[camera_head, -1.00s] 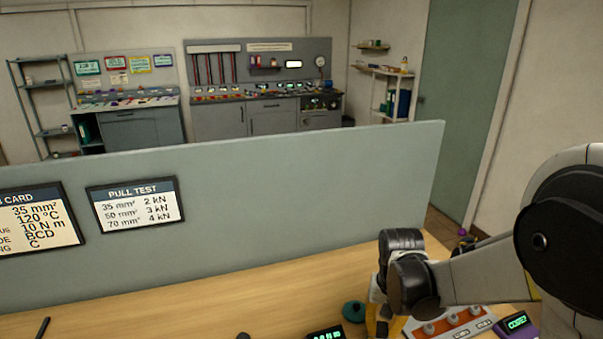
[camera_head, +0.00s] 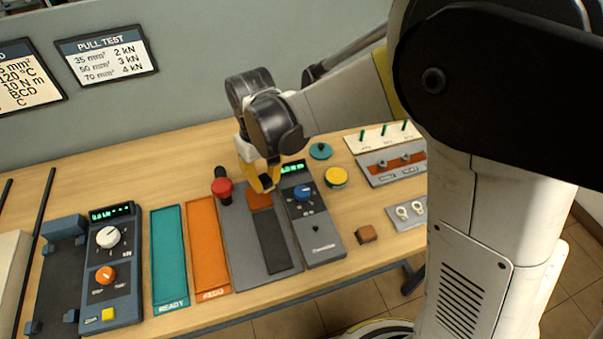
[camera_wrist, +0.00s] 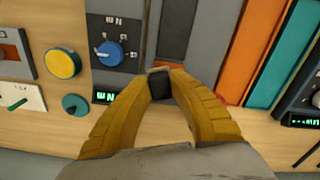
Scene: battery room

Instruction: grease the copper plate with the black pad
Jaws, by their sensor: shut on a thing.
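My gripper (camera_head: 264,183) is over the far end of a grey fixture (camera_head: 238,240) on the bench. Its yellow fingers are shut on a small black pad (camera_wrist: 159,83), seen between the fingertips in the wrist view. A reddish-brown, copper-coloured plate (camera_head: 259,201) lies at the far end of the fixture, just by the fingertips, above a dark strip (camera_head: 271,243). In the wrist view the plate (camera_wrist: 174,67) is partly hidden by the fingers and pad. I cannot tell whether the pad touches it.
A red knob (camera_head: 222,187) stands close left of the gripper. A control box with a blue dial (camera_head: 303,193) is right of the fixture. Orange (camera_head: 207,245) and teal (camera_head: 169,260) trays lie left. A brown block (camera_head: 366,234) and yellow button (camera_head: 336,177) are to the right.

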